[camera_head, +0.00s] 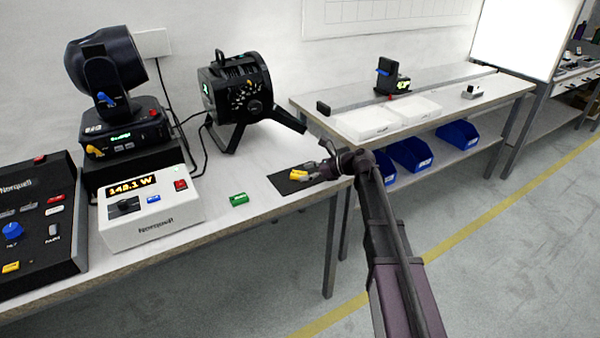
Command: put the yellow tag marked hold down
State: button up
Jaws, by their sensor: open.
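A small yellow tag (297,175) is at the dark mat (281,184) near the front edge of the workbench. Any marking on it is too small to read. My gripper (306,172) is open, reaching in from the right just beside the tag, low over the mat. I cannot tell whether the fingers touch the tag or whether it lies flat on the mat. Part of the mat is hidden behind my gripper.
A green block (239,199) lies left of the mat. A white power meter (150,212), a black control desk (38,225), a moving-head lamp (105,70) and a black par can (237,88) stand further left and behind. White trays (365,123) are at the right.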

jog(key=p+v, duration=0.3)
jog(key=v, duration=0.6)
jog(key=shift+r, duration=0.2)
jog(key=shift+p+v, duration=0.45)
jog(key=shift+v, duration=0.5)
jog(key=shift+f, duration=0.15)
jog(key=s+d+f+n+h, duration=0.3)
jog(key=s+n, duration=0.3)
jog(key=s, duration=0.2)
jog(key=s+d+f+n+g+h, duration=0.1)
jog(key=s+d+f+n+h, duration=0.3)
jog(key=s+n+h, duration=0.2)
jog(key=s+d+f+n+g+h, duration=0.1)
jog(key=s+d+f+n+h, duration=0.2)
jog(key=s+n, duration=0.5)
jog(key=shift+s+d+f+h, duration=0.2)
jog(key=shift+s+f+h, duration=0.55)
jog(key=shift+s, duration=0.4)
jog(key=shift+r, duration=0.1)
